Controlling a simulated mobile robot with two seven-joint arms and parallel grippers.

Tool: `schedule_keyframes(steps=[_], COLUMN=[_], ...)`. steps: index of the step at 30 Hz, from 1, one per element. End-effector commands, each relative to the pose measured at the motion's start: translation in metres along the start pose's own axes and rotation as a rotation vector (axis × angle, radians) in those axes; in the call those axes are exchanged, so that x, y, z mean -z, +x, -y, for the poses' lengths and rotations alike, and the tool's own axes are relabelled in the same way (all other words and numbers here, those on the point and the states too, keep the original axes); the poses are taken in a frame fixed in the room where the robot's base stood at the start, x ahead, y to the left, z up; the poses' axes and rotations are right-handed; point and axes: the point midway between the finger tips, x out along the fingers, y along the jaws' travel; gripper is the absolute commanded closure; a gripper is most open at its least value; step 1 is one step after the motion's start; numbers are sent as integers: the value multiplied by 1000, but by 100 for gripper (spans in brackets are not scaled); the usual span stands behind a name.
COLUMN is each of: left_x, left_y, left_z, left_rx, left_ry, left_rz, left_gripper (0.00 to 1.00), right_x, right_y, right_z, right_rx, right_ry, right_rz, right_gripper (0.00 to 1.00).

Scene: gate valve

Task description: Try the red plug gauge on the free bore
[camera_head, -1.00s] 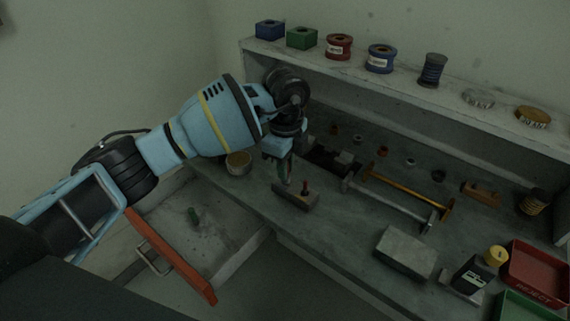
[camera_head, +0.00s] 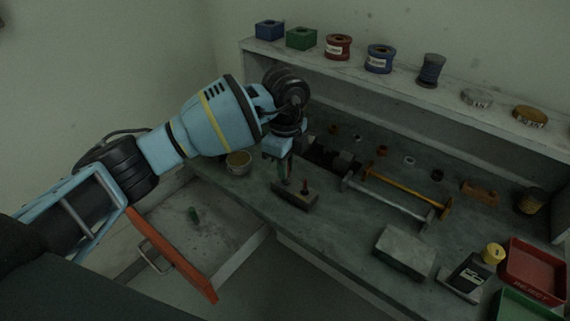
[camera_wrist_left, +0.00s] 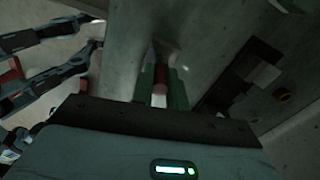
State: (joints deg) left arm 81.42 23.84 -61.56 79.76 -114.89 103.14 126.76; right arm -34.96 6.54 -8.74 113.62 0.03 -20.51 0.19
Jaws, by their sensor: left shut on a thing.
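A red-topped pin (camera_head: 305,186) stands upright in the block, right beside the fingers. The free bore is hidden by the gripper. My right gripper is not in view.
A silver bar (camera_head: 378,203), an orange-handled bar (camera_head: 400,190) and a grey block (camera_head: 404,252) lie to the right. A red reject tray (camera_head: 533,272) is at far right.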

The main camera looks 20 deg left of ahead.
Motion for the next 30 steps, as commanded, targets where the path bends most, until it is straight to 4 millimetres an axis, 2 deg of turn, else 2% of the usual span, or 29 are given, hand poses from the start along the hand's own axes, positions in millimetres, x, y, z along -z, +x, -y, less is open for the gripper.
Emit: schedule_keyframes(steps=[12,30], left_x=[0,0], left_y=[-1,0], left_z=[0,0], left_rx=[1,1], left_ry=[1,1], left_rz=[0,0], left_gripper=[100,100], right_x=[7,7], right_y=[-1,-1], right_z=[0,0], right_rx=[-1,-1], right_ry=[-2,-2], right_rz=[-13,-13], right_gripper=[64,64])
